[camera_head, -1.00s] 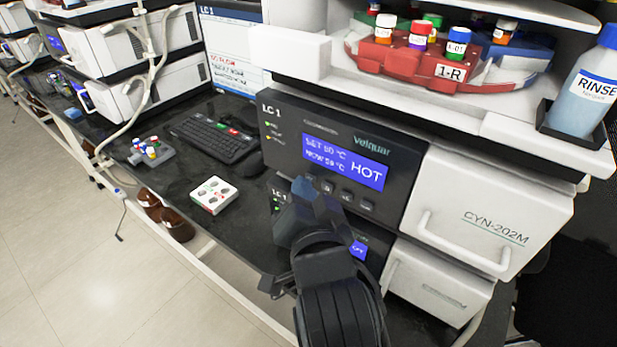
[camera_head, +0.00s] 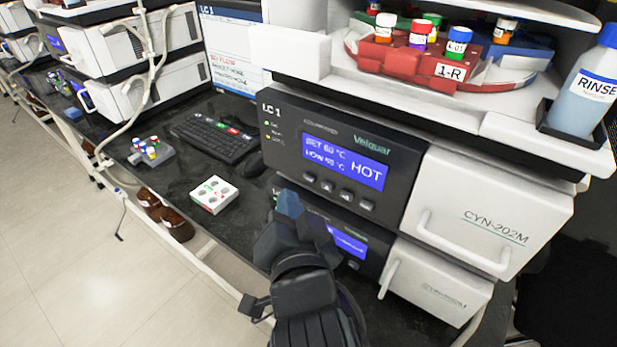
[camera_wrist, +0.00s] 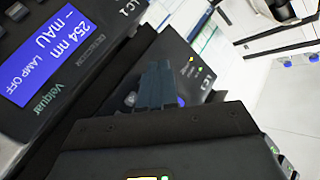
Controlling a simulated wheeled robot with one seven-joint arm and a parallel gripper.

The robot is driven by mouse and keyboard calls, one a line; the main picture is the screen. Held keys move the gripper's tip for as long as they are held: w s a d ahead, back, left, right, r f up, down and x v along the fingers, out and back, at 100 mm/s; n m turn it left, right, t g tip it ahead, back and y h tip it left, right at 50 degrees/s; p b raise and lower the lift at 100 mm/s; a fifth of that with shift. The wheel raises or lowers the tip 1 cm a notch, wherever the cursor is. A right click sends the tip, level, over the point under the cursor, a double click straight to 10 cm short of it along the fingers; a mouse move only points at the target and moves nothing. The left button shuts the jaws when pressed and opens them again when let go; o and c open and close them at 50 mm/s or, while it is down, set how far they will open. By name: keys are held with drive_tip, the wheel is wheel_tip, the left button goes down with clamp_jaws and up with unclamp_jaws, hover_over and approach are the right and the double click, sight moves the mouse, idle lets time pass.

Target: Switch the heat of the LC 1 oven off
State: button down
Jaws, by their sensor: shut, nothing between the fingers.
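The LC 1 oven (camera_head: 408,165) has a black front panel and a white door to its right. Its blue display (camera_head: 343,162) reads HOT, with a set line and a now line in °C, partly blurred. Several small dark buttons (camera_head: 345,196) sit in a row below the display. My gripper (camera_head: 289,203) is shut and empty, with its dark blue fingers in front of the lower unit, below and left of the buttons. I cannot tell whether it touches anything. In the wrist view the shut fingers (camera_wrist: 160,85) point towards a dark panel marked LC 1.
A second Velquar unit (camera_head: 372,237) sits below the oven; a blue display in the wrist view (camera_wrist: 45,55) reads 254 nm, mAU, LAMP OFF. A keyboard (camera_head: 215,137) and a white box (camera_head: 214,194) lie left on the black bench. Vial trays (camera_head: 430,65) stand above.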

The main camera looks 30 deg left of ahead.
drive_tip(key=shift+s+a, duration=0.15)
drive_tip(key=shift+s, duration=1.35)
drive_tip(key=s+d+f+h, duration=0.1)
drive_tip(key=s+d+f, duration=0.15)
drive_tip(key=d, duration=0.65)
drive_tip(key=s+d+f+t+h, duration=0.15)
drive_tip(key=d+f, duration=0.25)
drive_tip(key=d, duration=0.4)
drive_tip(key=s+d+f+h, duration=0.2)
drive_tip(key=d+f, duration=0.2)
drive_tip(key=d, duration=0.5)
drive_tip(key=s+d+r+h, duration=0.3)
drive_tip(key=s+d, duration=0.5)
drive_tip(key=s, duration=0.2)
drive_tip(key=s+d+r+h, duration=0.3)
drive_tip(key=s+d, duration=0.5)
drive_tip(key=s, duration=0.2)
drive_tip(key=shift+d+m+t, duration=0.2)
drive_tip(key=shift+m+t, duration=0.2)
drive_tip(key=shift+t, duration=0.05)
drive_tip(key=shift+b, duration=0.3)
